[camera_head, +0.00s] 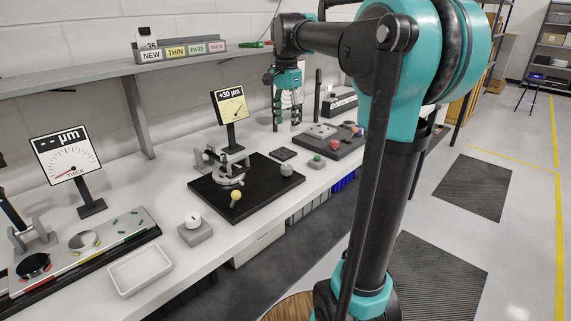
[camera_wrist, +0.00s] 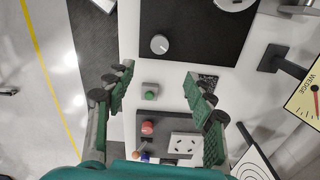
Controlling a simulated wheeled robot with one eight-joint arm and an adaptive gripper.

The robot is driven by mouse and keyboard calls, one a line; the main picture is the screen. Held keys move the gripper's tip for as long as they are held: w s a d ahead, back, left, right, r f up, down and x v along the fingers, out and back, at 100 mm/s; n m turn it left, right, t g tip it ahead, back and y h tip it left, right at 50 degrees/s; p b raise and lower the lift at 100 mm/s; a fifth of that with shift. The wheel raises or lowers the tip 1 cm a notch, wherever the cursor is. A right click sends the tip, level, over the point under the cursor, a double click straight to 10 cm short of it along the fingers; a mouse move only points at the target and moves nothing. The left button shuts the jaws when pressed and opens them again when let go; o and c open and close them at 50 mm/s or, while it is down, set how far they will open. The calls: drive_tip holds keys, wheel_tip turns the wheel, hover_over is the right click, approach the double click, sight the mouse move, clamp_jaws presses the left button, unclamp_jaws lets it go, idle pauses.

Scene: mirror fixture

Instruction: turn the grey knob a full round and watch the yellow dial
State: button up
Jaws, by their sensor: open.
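The grey knob (camera_head: 287,169) sits on the right part of the black plate; the wrist view shows it from above as a round grey disc (camera_wrist: 159,44). The yellow dial (camera_head: 231,104) stands on a post behind the plate, under a "+30 µm" readout. Its yellow face, marked WEDGE, is cut off in the wrist view (camera_wrist: 304,100). My gripper (camera_head: 287,118) is open and empty, pointing down above the bench, behind and above the knob in the head view. In the wrist view the knob lies beyond the fingertips (camera_wrist: 158,80), apart from them.
A green button (camera_head: 316,160) on a small box and a dark tray with a red knob (camera_head: 335,144) lie right of the plate. A yellow-balled lever (camera_head: 235,195) and a round stage (camera_head: 229,175) stand on the plate. A shelf (camera_head: 150,65) runs above.

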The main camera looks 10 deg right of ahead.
sight(287, 167)
wheel_tip(287, 167, down, 16)
drive_tip(key=shift+f, duration=0.2)
drive_tip(key=shift+c, duration=0.4)
drive_tip(key=c, duration=1.1)
drive_tip(key=shift+n, duration=0.4)
drive_tip(key=n, duration=0.2)
drive_tip(key=shift+n, duration=0.4)
drive_tip(key=n, duration=0.3)
drive_tip(key=shift+n, duration=0.3)
drive_tip(key=n, duration=0.3)
drive_tip(key=shift+n, duration=0.3)
drive_tip(key=shift+d+n, duration=0.1)
drive_tip(key=shift+n, duration=1.7)
